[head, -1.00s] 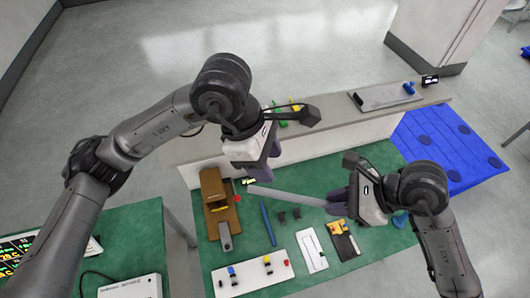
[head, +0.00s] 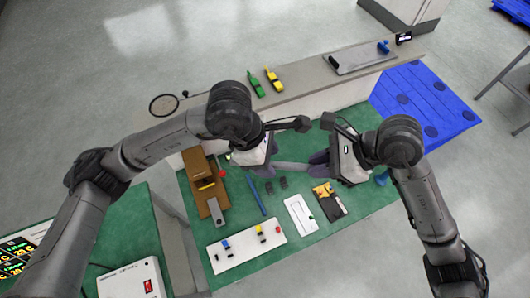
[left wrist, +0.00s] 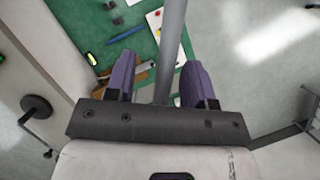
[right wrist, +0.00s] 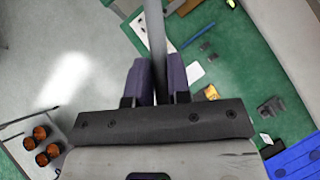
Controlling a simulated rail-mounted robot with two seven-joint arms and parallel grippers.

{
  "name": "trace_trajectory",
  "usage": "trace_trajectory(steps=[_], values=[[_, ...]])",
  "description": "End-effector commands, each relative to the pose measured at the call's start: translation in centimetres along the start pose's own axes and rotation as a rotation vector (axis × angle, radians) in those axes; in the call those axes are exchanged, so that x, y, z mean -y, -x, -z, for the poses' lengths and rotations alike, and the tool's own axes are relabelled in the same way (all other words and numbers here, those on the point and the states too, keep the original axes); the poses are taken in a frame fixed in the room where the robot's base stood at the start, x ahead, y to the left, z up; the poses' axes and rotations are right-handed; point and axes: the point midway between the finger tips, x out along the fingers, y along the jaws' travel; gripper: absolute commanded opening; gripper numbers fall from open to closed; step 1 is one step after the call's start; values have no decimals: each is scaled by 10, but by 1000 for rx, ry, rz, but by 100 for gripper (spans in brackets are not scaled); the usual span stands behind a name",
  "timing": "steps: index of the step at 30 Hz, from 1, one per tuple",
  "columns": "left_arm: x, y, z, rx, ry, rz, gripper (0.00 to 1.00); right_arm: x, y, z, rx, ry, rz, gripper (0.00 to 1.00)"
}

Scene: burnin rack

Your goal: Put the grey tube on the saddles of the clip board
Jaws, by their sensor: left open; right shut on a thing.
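The grey tube (head: 291,168) is held level above the green table, between my two grippers. My right gripper (head: 318,164) is shut on it; the tube (right wrist: 155,35) runs out between the fingers in the right wrist view. My left gripper (head: 266,168) is open at the tube's left end. The white board with blue and yellow clips (head: 246,247), apparently the clip board, lies at the table's front.
A brown fixture (head: 201,180) stands on the table's left. A blue stick (head: 257,197), dark small blocks, a white plate (head: 300,214) and a yellow-black item (head: 328,198) lie mid-table. A raised ledge (head: 310,82) with green and yellow pieces runs behind.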

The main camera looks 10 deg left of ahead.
Motion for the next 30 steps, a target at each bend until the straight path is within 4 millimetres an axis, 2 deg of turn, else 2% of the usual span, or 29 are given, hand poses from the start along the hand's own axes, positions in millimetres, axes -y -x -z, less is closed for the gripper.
trace_trajectory(steps=[6,21,22,23,30], values=[[0,0,0,0,0,0,48,0,0,0,0,0,0,0],[0,0,0,0,1,-1,0,-1,0,0,0,2,-2,0],[0,0,0,0,1,-1,0,-1,0,0,0,2,-3,0],[0,0,0,0,1,-1,0,-1,0,0,0,2,-3,20],[0,0,0,0,1,-1,0,0,0,0,0,1,-2,43]])
